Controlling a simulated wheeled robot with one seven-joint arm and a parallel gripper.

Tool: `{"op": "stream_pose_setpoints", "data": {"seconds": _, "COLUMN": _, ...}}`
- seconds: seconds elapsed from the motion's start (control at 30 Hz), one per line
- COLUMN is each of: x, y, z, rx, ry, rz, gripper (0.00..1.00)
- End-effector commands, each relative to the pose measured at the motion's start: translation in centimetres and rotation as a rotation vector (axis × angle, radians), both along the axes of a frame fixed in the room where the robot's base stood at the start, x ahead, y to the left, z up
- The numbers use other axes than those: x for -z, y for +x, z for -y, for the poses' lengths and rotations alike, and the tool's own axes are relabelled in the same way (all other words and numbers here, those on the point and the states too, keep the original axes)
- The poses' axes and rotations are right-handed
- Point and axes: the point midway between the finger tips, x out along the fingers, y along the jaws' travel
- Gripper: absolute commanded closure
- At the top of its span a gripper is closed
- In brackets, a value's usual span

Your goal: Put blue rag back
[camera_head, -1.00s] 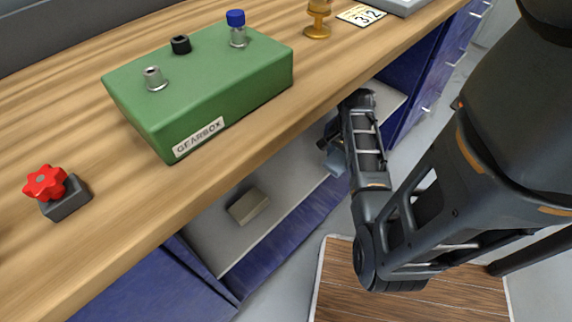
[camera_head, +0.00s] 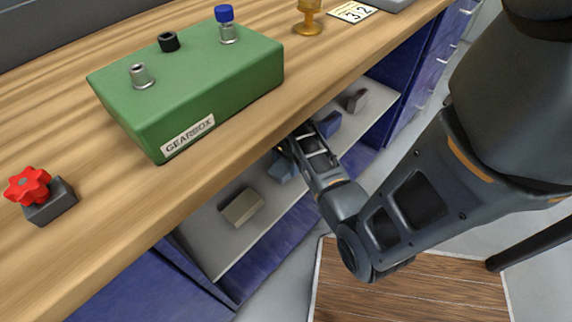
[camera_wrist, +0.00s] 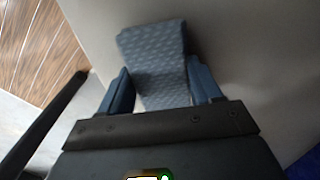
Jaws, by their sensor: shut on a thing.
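A blue-grey patterned rag (camera_wrist: 153,45) is between the two blue fingers of my gripper (camera_wrist: 162,78) in the wrist view, with its far end sticking out past the fingertips. My gripper is shut on it. In the head view, a light blue part of the rag (camera_head: 283,171) shows beside my gripper (camera_head: 284,152), over the shelf under the bench top. The bench edge and my wrist hide part of both. I cannot tell whether the rag touches the shelf.
On the shelf (camera_head: 208,238) are a beige block (camera_head: 243,207), a dark blue piece (camera_head: 330,123) and a grey piece (camera_head: 357,101). The wooden bench top (camera_head: 120,228) overhangs it, carrying a green gearbox (camera_head: 215,85) and a red knob (camera_head: 27,185).

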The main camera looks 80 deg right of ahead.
Motion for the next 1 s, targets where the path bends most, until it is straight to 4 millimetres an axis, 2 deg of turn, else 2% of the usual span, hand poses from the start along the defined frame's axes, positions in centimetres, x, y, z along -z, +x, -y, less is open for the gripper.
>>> {"op": "stream_pose_setpoints", "data": {"seconds": 0.1, "x": 0.78, "y": -0.04, "z": 0.04, "rx": 0.000, "ry": 0.000, "rz": 0.000, "gripper": 0.65}}
{"op": "stream_pose_setpoints", "data": {"seconds": 0.47, "x": 1.05, "y": 0.00, "z": 0.02, "rx": -0.001, "ry": -0.001, "rz": 0.000, "gripper": 0.65}}
{"op": "stream_pose_setpoints", "data": {"seconds": 0.5, "x": 1.01, "y": -0.01, "z": 0.04, "rx": -0.001, "ry": -0.001, "rz": 0.000, "gripper": 0.33}}
{"op": "stream_pose_setpoints", "data": {"seconds": 0.73, "x": 1.01, "y": -0.02, "z": 0.03, "rx": -0.001, "ry": -0.001, "rz": 0.000, "gripper": 0.11}}
{"op": "stream_pose_setpoints", "data": {"seconds": 1.0, "x": 0.88, "y": -0.03, "z": 0.04, "rx": 0.000, "ry": -0.001, "rz": 0.000, "gripper": 0.11}}
